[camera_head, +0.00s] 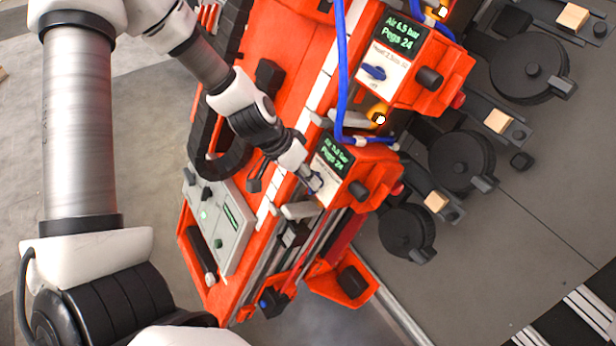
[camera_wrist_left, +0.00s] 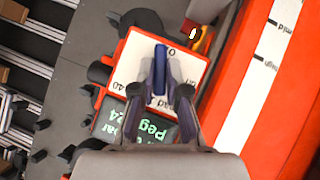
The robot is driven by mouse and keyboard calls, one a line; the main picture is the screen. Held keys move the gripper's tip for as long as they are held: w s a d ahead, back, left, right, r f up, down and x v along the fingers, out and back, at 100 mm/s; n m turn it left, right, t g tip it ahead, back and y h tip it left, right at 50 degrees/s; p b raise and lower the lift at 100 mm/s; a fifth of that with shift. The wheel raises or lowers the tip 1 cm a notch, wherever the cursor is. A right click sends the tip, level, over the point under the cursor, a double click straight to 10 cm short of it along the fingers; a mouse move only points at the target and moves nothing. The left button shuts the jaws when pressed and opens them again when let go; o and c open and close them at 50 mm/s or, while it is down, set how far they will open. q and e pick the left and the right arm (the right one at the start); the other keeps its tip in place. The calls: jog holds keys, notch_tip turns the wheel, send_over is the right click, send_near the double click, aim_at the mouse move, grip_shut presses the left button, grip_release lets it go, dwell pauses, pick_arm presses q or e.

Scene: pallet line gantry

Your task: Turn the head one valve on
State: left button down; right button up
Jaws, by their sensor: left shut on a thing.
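The near red head unit has a dark screen (camera_head: 334,158) with green text reading "Pegs 24" and a white valve plate, mostly hidden in the head view by my left gripper (camera_head: 310,180). In the left wrist view the white plate (camera_wrist_left: 130,65) carries a blue valve handle (camera_wrist_left: 160,70). My left gripper (camera_wrist_left: 170,97) is shut on this handle, its two dark fingers on either side of the handle's near end. The plate's lettering is partly covered, so I cannot read the handle's setting for certain. My right gripper is not in view.
A second red head unit (camera_head: 437,95) farther up has its own blue valve handle (camera_head: 374,72). Blue hoses (camera_head: 342,80) curve between the units. A grey control panel (camera_head: 218,222) is at the lower left. Dark round discs (camera_head: 461,162) and wooden blocks (camera_head: 436,202) lie to the right.

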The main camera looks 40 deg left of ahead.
pick_arm(q)
jog(key=shift+f, duration=0.1)
jog(key=shift+a+f+n+t+h+b, duration=0.15)
jog(key=shift+n+t+h+b, duration=0.2)
jog(key=shift+n+h+b, duration=1.2)
jog(key=shift+a+f+n+t+h+b, duration=0.2)
jog(key=shift+n+t+h+b, duration=0.2)
jog(key=shift+n+h+b, duration=1.15)
jog(key=shift+a+f+n+t+h+b, duration=0.15)
jog(key=shift+n+t+h+b, duration=0.2)
jog(key=shift+n+h+b, duration=1.2)
jog(key=shift+n+y+p, duration=0.35)
jog(key=shift+n+y, duration=0.4)
